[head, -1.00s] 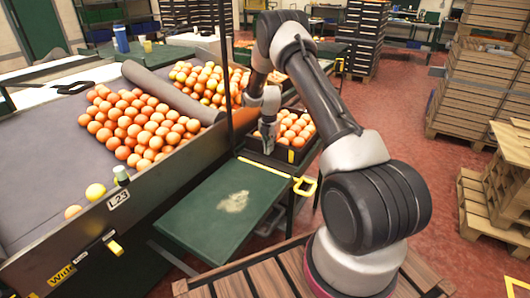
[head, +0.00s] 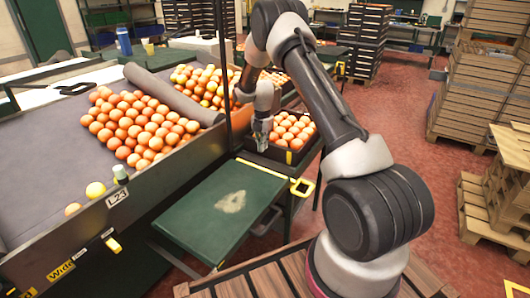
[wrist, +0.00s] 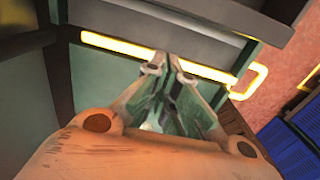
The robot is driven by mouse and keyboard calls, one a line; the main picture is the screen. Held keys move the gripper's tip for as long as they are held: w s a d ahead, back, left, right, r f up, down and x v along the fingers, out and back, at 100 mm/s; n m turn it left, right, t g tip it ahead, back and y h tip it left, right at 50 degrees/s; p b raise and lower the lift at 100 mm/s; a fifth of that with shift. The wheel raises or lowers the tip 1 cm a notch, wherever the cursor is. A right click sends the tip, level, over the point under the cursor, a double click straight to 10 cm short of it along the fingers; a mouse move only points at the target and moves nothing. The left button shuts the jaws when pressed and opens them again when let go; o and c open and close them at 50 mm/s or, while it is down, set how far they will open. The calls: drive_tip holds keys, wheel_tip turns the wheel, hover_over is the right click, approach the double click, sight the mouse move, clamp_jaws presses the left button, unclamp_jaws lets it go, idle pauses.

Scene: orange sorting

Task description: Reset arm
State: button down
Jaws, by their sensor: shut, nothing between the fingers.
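My gripper (head: 262,142) hangs at the left side of a dark crate (head: 288,155) filled with oranges. It points down, with its fingers closed and nothing visible between them. In the wrist view my gripper (wrist: 166,66) shows its two fingers converging, with the tips close together. A yellow strip (wrist: 115,46) and a dark crate wall lie behind the tips. My arm arches high from its base at the lower right across to the crate.
A sloped sorting table (head: 50,150) with many oranges stands at the left. A green side table (head: 215,220) with a pale patch is in front. Stacked wooden crates (head: 490,80) and pallets stand at the right. Red floor (head: 385,130) between is open.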

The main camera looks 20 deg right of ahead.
wheel_tip(320, 180, up, 6)
drive_tip(key=s+f+m+g, duration=0.1)
drive_tip(key=s+f+m, duration=0.1)
drive_tip(key=s+m, duration=0.45)
drive_tip(key=s+a+r+m+t, duration=0.1)
drive_tip(key=s+r+m+t, duration=0.1)
drive_tip(key=s+r+m, duration=0.7)
drive_tip(key=s+a+r+m+t, duration=0.1)
drive_tip(key=s+r+m+t, duration=0.2)
drive_tip(key=s+r+m, duration=0.6)
drive_tip(key=shift+s+a+r, duration=0.1)
drive_tip(key=shift+s+r, duration=3.15)
drive_tip(key=shift+s, duration=1.6)
drive_tip(key=shift+s+a+r, duration=0.1)
drive_tip(key=shift+s+r, duration=3.15)
drive_tip(key=shift+s, duration=1.55)
